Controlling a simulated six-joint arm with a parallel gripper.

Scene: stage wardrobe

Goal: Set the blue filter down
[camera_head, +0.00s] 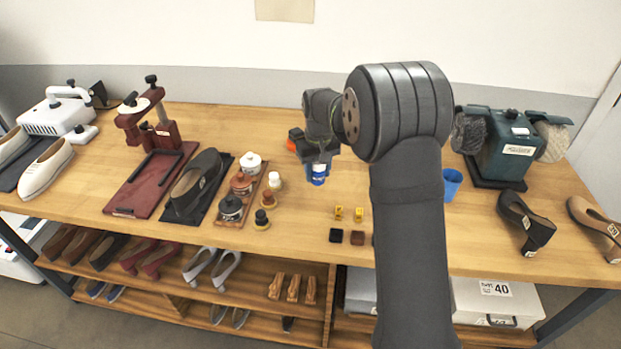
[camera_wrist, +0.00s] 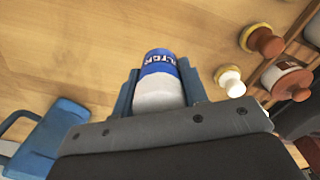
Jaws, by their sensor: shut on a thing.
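The blue filter (camera_head: 318,174) is a small cylinder with a blue band with white lettering and a white part. My gripper (camera_head: 318,160) is shut on it over the middle of the wooden table. In the wrist view the filter (camera_wrist: 160,82) sits between the two jaws of my gripper (camera_wrist: 158,92), its lettered end towards the wood. I cannot tell whether its lower end touches the table or hangs just above it.
A tray (camera_head: 227,217) of jars stands left, with loose small jars (camera_head: 262,219) beside it. Yellow blocks (camera_head: 338,212) and dark blocks (camera_head: 336,235) lie in front. A blue cup (camera_head: 452,184) and a polishing machine (camera_head: 503,147) stand right. An orange item (camera_head: 295,137) lies behind.

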